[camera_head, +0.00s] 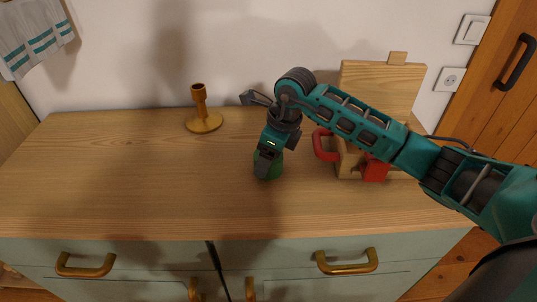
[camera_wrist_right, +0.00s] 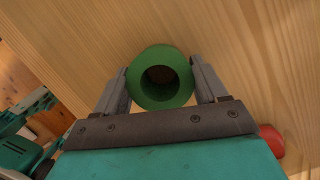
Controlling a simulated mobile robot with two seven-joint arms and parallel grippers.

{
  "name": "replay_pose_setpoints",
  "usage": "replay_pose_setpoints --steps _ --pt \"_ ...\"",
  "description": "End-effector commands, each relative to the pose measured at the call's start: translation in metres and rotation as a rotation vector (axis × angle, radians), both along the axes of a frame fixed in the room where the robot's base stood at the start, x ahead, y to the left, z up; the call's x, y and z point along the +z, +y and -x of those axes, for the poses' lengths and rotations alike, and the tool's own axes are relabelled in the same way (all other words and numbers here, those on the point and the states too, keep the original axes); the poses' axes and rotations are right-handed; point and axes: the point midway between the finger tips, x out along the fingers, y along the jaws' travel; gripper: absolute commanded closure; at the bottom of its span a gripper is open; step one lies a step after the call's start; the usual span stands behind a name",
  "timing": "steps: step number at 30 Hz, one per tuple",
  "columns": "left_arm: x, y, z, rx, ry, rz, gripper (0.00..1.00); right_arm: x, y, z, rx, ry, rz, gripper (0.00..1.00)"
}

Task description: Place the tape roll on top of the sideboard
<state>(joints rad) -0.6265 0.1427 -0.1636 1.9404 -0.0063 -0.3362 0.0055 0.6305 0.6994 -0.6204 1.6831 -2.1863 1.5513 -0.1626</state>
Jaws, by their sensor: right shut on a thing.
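The tape roll (camera_wrist_right: 182,92) is green with a dark hole through its middle. In the right wrist view it sits between the two grey fingers of my right gripper (camera_wrist_right: 162,85), which is shut on it. In the head view the tape roll (camera_head: 275,166) shows partly behind my right gripper (camera_head: 267,172), over the middle of the sideboard (camera_head: 100,175). The sideboard has a light wood top and pale green drawer fronts. I cannot tell whether the roll touches the top. My left gripper is not in view.
A wooden candle holder (camera_head: 204,123) stands at the back left of the top. A wooden board (camera_head: 385,85), a red handled thing (camera_head: 322,145) and a wooden block stand at the right, partly behind my right arm. The left part of the top is clear.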

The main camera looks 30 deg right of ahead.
Motion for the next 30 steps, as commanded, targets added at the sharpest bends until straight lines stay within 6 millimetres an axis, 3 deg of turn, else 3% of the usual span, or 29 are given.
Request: replay_pose_setpoints --steps 9,19,23,30 --pt "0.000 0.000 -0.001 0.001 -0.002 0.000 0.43 -0.001 0.000 0.000 -0.001 0.000 0.000 0.03" --pt "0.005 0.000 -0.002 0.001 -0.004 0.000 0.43 0.005 0.000 0.000 0.000 -0.001 0.001 0.03" --pt "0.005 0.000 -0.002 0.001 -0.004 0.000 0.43 0.025 -0.005 0.003 -0.001 -0.004 0.002 0.03" --pt "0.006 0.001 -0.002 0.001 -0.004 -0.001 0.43 0.076 -0.014 0.014 -0.001 -0.004 0.002 0.03"
